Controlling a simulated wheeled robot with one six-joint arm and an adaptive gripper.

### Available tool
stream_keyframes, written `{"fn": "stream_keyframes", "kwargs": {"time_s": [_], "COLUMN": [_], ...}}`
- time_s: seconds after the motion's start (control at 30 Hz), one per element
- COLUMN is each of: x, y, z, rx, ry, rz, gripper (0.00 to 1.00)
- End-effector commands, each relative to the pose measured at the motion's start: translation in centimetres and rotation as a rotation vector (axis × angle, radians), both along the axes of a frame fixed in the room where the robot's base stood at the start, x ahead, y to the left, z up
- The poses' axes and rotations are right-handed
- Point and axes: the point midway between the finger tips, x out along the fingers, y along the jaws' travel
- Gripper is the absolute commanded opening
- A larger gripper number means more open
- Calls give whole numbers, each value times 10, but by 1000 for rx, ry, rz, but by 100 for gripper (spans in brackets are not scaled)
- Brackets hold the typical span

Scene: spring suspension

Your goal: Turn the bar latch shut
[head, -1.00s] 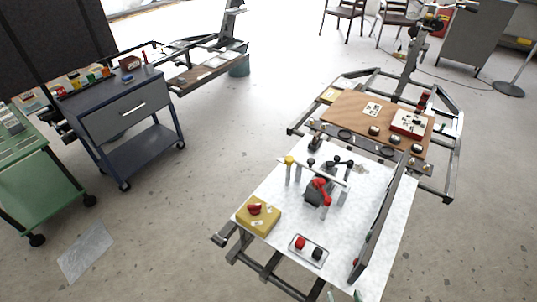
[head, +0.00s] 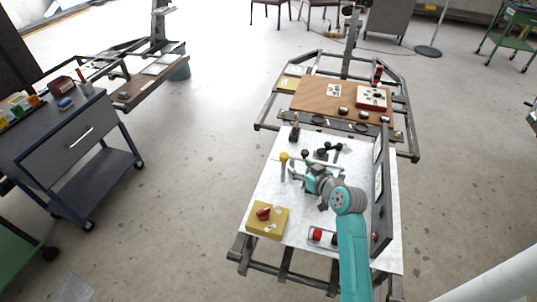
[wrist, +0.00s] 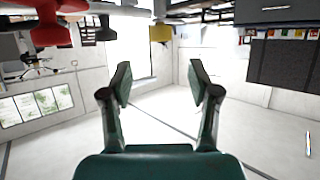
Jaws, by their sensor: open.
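A pale bar (head: 318,162) runs across posts on the white tabletop in the head view. A yellow knob (head: 284,157) tops a grey post at its left end. I cannot tell for sure which part is the bar latch. My gripper (head: 297,174) is over the middle of the table, close to the bar and just right of and below the knob. In the wrist view my gripper (wrist: 158,82) is open with nothing between its fingers. A yellow part (wrist: 160,33) shows beyond the fingertips, and a red part (wrist: 48,35) at upper left. My arm hides the red lever.
A yellow block with a red knob (head: 263,213) sits at the table's front left. A plate with a red button (head: 317,235) is at the front, partly behind my arm. An upright dark panel (head: 381,190) stands along the right edge. Black-knobbed parts (head: 332,147) stand behind the bar.

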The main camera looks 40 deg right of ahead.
Motion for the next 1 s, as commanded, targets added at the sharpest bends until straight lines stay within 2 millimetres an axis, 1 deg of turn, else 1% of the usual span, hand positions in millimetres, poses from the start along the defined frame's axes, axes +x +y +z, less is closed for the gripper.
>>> {"fn": "stream_keyframes", "kwargs": {"time_s": [0.03,0.1,0.27,0.6,0.7,0.83,1.0], "x": [3,5,18,72,85,96,103], "y": [-4,-6,-8,-14,-15,-17,-18], "z": [3,3,-1,-24,-29,-34,-37], "rx": [-1,-2,-3,-2,-3,-2,-3], "ry": [0,1,0,1,1,0,0], "rz": [2,5,7,7,7,6,7], "gripper": [61,61,61,61,61,61,61]}}
